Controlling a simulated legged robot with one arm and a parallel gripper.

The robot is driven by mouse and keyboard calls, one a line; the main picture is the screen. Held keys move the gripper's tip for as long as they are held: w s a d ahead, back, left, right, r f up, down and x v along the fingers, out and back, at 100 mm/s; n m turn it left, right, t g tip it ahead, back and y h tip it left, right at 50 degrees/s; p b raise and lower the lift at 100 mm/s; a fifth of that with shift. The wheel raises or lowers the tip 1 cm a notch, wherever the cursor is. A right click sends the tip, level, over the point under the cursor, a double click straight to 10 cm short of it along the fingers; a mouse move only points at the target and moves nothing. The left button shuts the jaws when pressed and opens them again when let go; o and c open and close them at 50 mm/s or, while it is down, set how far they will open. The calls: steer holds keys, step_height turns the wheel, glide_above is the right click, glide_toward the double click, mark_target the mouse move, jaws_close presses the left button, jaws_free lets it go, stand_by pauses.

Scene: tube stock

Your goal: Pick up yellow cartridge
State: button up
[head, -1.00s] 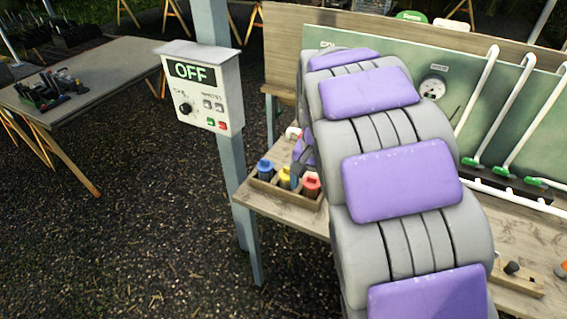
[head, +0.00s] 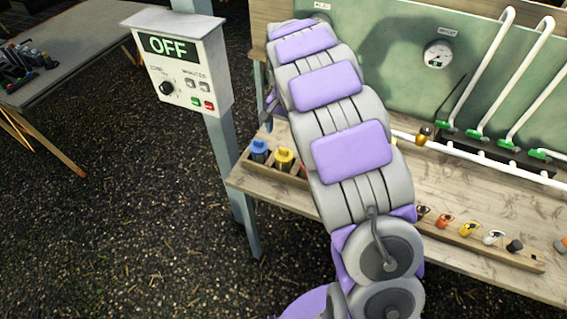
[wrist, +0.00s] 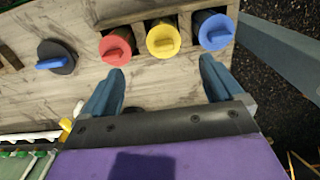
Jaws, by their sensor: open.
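The yellow cartridge (head: 284,158) stands in a wooden rack at the left end of the bench, with the blue cartridge (head: 259,150) to its left. In the wrist view the yellow cartridge (wrist: 163,40) sits between the red cartridge (wrist: 116,47) and the blue cartridge (wrist: 214,31), each in its own slot. My gripper (wrist: 162,68) is open and empty, its fingers short of the yellow cartridge in the picture, one on either side of it. In the head view my arm hides the gripper and most of the red cartridge.
A dark round part with a blue handle (wrist: 57,58) lies beside the rack. A post with an OFF control box (head: 183,65) stands left of the bench (head: 450,195). White pipes with green handles (head: 480,80) line the back panel. Small coloured valves (head: 468,229) sit in a strip at right.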

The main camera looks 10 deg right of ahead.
mark_target(284, 149)
step_height(284, 149, down, 5)
steer(key=shift+f+b, duration=0.2)
steer(key=shift+b, duration=0.35)
steer(key=shift+w+a+f+b, duration=0.15)
steer(key=shift+f+b, duration=0.35)
steer(key=shift+f, duration=1.05)
steer(key=shift+w+f+b, duration=0.15)
steer(key=shift+f+b, duration=0.35)
steer(key=shift+f, duration=1.05)
steer(key=shift+r, duration=0.1)
steer(key=c, duration=1.2)
steer(key=shift+o, duration=0.2)
step_height(284, 149, up, 10)
steer(key=p, duration=0.2)
steer(key=shift+p, duration=0.3)
steer(key=shift+r, duration=0.1)
steer(key=shift+r+p, duration=1.35)
steer(key=shift+r, duration=1.05)
